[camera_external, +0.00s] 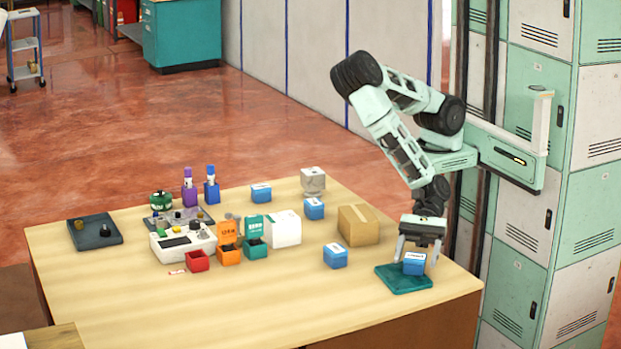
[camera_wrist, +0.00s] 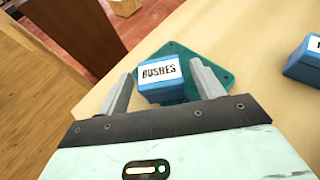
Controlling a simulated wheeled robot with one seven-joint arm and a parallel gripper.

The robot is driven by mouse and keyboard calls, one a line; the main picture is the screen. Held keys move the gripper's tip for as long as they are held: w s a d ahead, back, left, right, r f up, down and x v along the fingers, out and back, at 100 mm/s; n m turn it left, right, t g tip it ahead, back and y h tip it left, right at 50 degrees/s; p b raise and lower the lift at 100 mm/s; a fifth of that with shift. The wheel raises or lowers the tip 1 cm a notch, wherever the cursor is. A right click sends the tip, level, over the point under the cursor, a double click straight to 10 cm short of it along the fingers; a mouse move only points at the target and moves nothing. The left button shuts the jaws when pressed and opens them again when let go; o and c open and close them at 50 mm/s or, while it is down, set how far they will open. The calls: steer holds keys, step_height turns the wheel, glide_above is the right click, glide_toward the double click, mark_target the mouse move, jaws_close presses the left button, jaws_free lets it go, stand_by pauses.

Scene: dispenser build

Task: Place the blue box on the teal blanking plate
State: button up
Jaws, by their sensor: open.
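The teal blanking plate (camera_external: 398,280) lies flat near the right front corner of the table, and in the wrist view (camera_wrist: 205,62) it lies under and behind the box. A blue box (camera_external: 413,264) with a white label sits on or just above the plate; contact underneath is hard to tell. In the wrist view the box (camera_wrist: 160,92) reads "BUSHES" and stands between my finger tips. My gripper (camera_external: 417,255) points down over the box, and in the wrist view (camera_wrist: 160,88) its fingers are spread, one on each side, with a gap showing at the left finger.
Other blue boxes stand on the table, the nearest one (camera_external: 335,256) left of the plate. A cardboard box (camera_external: 358,225) stands behind the plate. A white device (camera_external: 183,241), small coloured bins and a dark tray (camera_external: 95,232) are at left. The table's front middle is clear.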

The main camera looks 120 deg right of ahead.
steer(key=v, duration=0.5)
steer(key=shift+s+d+r, duration=0.1)
steer(key=shift+d+r, duration=0.1)
steer(key=shift+r, duration=0.05)
steer(key=p, duration=0.3)
steer(key=shift+s+d+r, duration=0.3)
steer(key=shift+r, duration=0.05)
steer(key=p+v, duration=0.2)
steer(key=p, duration=0.1)
steer(key=shift+p, duration=0.4)
steer(key=p+v, duration=0.1)
steer(key=p, duration=0.1)
steer(key=shift+s+d+p, duration=0.25)
steer(key=shift+p, duration=0.15)
steer(key=shift+s+d+p, duration=0.25)
steer(key=shift+p, duration=0.2)
